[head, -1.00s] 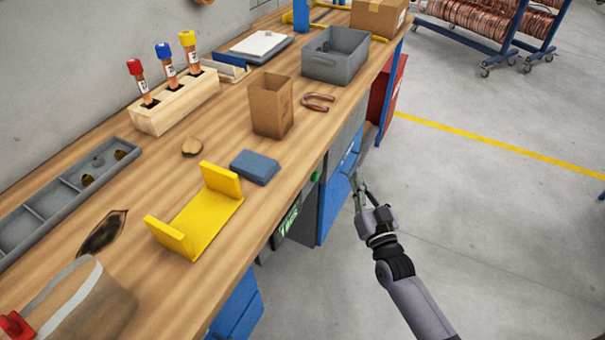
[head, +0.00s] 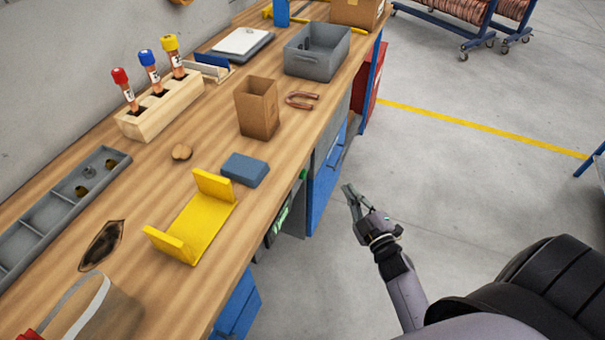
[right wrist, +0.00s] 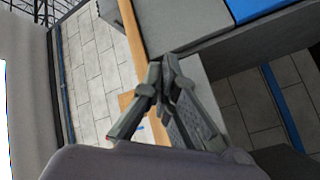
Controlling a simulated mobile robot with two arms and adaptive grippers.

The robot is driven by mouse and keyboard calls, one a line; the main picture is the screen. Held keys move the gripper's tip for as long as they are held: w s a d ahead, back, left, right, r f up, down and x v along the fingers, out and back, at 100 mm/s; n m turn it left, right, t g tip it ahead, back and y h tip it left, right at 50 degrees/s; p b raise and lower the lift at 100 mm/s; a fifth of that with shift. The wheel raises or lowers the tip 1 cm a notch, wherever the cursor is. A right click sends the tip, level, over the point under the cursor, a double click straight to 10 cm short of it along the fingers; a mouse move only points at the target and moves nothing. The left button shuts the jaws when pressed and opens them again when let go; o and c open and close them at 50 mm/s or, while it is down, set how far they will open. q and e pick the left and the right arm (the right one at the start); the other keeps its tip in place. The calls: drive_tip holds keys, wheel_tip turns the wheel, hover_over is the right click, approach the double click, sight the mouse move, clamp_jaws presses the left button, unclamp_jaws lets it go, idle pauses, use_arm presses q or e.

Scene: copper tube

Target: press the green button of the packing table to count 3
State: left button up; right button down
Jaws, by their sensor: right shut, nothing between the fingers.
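The packing table (head: 195,135) has a wooden top and runs diagonally from lower left to upper right. The green button (head: 304,174) is small and sits on the table's front side, just below the top edge. A dark box with a green-lit display (head: 277,222) is below and left of it; its figures are too oblique to read. My right gripper (head: 347,188) is shut and empty, over the floor to the right of the button and apart from it. In the right wrist view its fingertips (right wrist: 164,62) meet in front of a grey panel. My left gripper is not in view.
A yellow bracket (head: 200,222), a blue-grey block (head: 244,169), a cardboard box (head: 258,108) and a grey bin (head: 317,52) stand on the table. A blue cabinet front (head: 326,180) is below the top. The floor (head: 450,170) on the right is mostly clear.

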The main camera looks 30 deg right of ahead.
sight(303, 175)
drive_tip(key=shift+w+a, duration=0.1)
drive_tip(key=w+a+b, duration=0.1)
drive_tip(key=w+a, duration=0.4)
drive_tip(key=w, duration=0.1)
drive_tip(key=shift+w+a+b, duration=0.25)
drive_tip(key=shift+a+b, duration=0.05)
drive_tip(key=shift+w, duration=0.1)
idle(1.4)
drive_tip(key=shift+w+a, duration=0.25)
drive_tip(key=shift+w+a, duration=0.35)
drive_tip(key=shift+w, duration=0.05)
idle(0.9)
drive_tip(key=shift+s+d, duration=0.1)
idle(0.4)
drive_tip(key=shift+s+d, duration=0.5)
drive_tip(key=shift+s, duration=0.15)
